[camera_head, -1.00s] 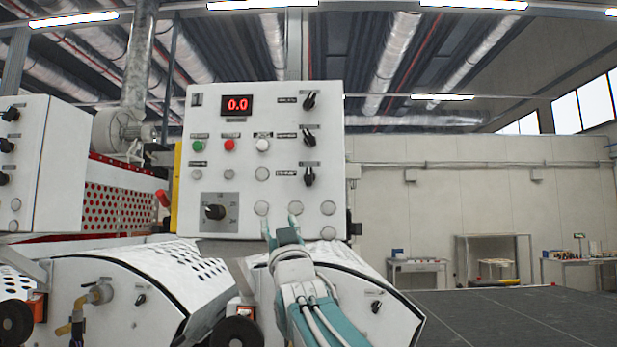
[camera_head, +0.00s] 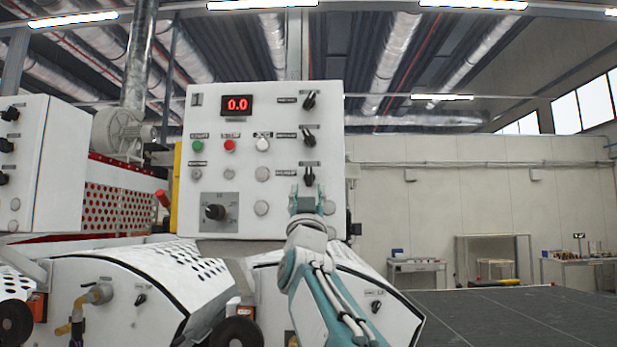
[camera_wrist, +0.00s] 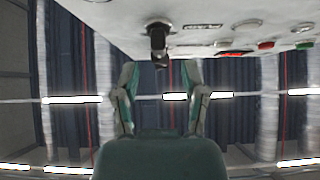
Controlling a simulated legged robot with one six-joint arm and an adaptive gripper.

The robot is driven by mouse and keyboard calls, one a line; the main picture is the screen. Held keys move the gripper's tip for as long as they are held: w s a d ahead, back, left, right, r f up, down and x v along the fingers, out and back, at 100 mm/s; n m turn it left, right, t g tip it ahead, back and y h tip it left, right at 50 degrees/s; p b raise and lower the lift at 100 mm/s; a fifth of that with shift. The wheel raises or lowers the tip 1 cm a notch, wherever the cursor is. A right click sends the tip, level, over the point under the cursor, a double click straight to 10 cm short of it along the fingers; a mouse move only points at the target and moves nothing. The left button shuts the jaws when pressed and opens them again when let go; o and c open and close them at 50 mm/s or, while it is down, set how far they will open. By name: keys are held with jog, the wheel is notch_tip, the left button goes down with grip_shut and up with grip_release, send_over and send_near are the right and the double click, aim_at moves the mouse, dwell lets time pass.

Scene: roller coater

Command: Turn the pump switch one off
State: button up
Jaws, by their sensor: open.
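The white control panel (camera_head: 215,165) marked 1 has a column of three black rotary switches on its right: the top one (camera_head: 309,99), the middle one (camera_head: 309,138) and the lowest one (camera_head: 308,177). Their labels are too small to read, so I cannot tell which is the pump switch. My gripper (camera_head: 307,191) is open and empty just below the lowest switch. In the wrist view a black knob (camera_wrist: 158,40) lies just ahead of my open fingers (camera_wrist: 160,72), lined up with the gap between them. No contact is visible.
A red display (camera_head: 237,105) reads 0.0. Green (camera_head: 198,146), red (camera_head: 229,145) and white (camera_head: 262,144) buttons and a large selector (camera_head: 214,212) sit left of the switches. White perforated covers (camera_head: 165,270) lie below the panel. Right of the panel is free room.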

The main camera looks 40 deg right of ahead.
aim_at(309, 180)
jog(key=shift+x, duration=2.75)
